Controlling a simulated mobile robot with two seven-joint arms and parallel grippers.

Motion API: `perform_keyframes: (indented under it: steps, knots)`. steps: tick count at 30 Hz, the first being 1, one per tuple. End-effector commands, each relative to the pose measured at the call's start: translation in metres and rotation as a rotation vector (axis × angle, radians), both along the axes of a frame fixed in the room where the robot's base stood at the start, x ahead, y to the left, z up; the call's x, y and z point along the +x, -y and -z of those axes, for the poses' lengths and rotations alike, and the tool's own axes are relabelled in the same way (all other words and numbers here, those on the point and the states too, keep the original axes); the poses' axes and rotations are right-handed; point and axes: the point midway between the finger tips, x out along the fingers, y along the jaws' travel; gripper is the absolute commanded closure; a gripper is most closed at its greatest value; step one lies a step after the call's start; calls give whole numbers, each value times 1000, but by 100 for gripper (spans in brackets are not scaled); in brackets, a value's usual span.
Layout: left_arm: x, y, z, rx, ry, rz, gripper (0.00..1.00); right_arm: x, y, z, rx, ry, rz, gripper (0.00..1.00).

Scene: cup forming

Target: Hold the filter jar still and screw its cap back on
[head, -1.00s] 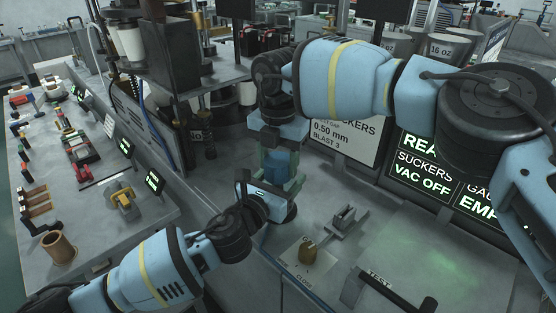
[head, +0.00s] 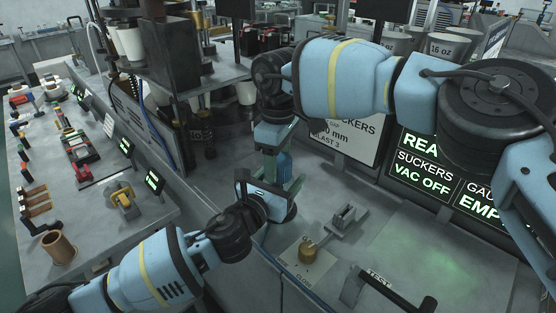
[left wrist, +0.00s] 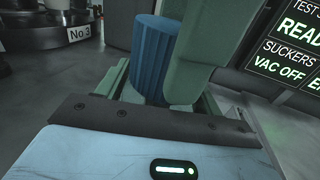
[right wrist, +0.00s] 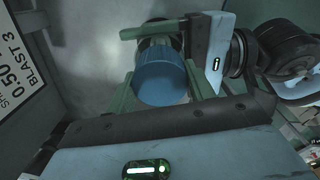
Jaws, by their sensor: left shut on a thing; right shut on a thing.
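The blue ribbed cap (head: 285,164) is upright, in the middle of the head view. It also shows in the left wrist view (left wrist: 153,55) and from above in the right wrist view (right wrist: 160,80). My right gripper (head: 282,172) comes down from above, with its green fingers shut on the cap's sides. My left gripper (head: 292,190) reaches in lower down from the left, its fingers around the filter jar beneath the cap. The jar is mostly hidden by the cap and fingers, so how far the cap sits down on it cannot be told.
A brass knob (head: 307,250) on a marked plate and a grey metal fixture (head: 342,222) stand close on the right. A black bar marked TEST (head: 392,290) is at the front. A sign (head: 345,138) and screens (head: 425,160) stand behind.

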Motion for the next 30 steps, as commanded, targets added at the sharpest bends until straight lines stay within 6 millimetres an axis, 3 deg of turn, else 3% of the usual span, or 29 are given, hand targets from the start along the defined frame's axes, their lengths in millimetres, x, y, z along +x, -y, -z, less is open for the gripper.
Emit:
perform_keyframes:
  steps: [9, 21, 22, 26, 30]
  knots:
    - [1, -1, 1, 2, -1, -2, 97, -3, -2, 0, -4, -3, 255, 68]
    - [1, -1, 1, 1, -2, -4, 97, -2, -1, 0, 1, -3, 292, 68]
    - [1, -1, 1, 1, -2, -4, 97, -2, -1, -1, 1, -3, 292, 44]
    - [1, -1, 1, 1, -2, -3, 97, -1, -1, -1, 1, -2, 292, 27]
    - [1, -1, 1, 1, -2, -2, 97, -1, 0, 0, 0, -1, 292, 25]
